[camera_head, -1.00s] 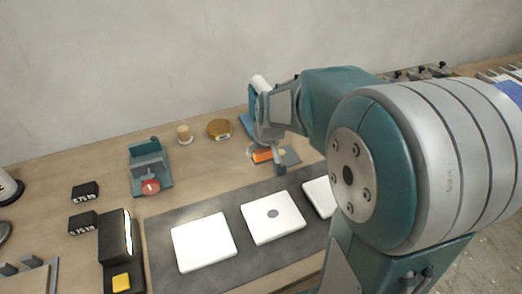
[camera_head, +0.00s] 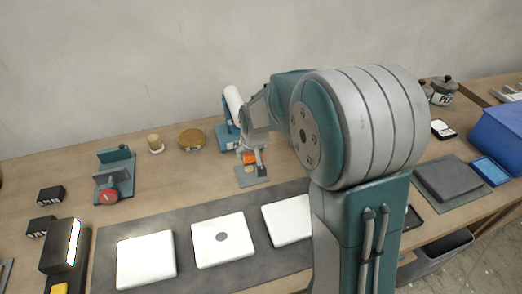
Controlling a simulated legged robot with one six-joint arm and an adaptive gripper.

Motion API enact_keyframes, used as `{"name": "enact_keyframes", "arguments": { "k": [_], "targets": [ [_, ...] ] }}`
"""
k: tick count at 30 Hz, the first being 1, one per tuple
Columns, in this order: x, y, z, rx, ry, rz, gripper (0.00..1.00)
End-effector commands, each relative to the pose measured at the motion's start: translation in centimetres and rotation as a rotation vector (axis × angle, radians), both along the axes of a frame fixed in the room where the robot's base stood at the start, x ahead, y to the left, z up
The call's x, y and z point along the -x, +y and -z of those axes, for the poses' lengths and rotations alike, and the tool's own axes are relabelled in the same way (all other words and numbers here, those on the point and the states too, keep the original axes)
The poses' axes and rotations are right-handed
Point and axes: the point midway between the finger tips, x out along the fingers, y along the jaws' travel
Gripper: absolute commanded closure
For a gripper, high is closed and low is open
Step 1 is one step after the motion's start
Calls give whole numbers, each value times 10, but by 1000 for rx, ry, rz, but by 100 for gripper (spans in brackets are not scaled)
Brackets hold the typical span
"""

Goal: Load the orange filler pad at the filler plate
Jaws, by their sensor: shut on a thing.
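The small orange pad (camera_head: 249,158) is at my gripper (camera_head: 254,163), which is shut on it. My gripper points down at the back of the bench, just above a small grey plate (camera_head: 258,181), which may be the filler plate. A small tan piece (camera_head: 249,170) shows between the orange pad and the plate. I cannot tell whether the pad touches anything below it. My fingers are small and partly hidden by the wrist.
A blue stand with a white roll (camera_head: 233,100) is close behind my wrist. White tiles (camera_head: 222,239) lie on a dark mat (camera_head: 190,215) in front. A round wooden piece (camera_head: 192,139) and a teal fixture (camera_head: 114,175) stand to the left. A blue bin (camera_head: 500,135) is at right.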

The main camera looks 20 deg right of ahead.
Motion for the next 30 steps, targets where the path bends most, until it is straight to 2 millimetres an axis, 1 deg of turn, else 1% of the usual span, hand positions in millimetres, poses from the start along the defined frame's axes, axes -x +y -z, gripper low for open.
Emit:
{"name": "enact_keyframes", "arguments": {
  "k": [2, 7, 14, 21, 25, 30],
  "targets": [
    [-1, 2, 1, 1, -1, -2, 65],
    [-2, -1, 9, -4, 0, -1, 65],
    [-1, -6, 33, -8, 2, 0, 65],
    [-1, -4, 54, -7, 1, 0, 65],
    [-1, -3, 59, -5, 0, 0, 65],
    [-1, -3, 61, -6, 0, 0, 65]
  ]
}}
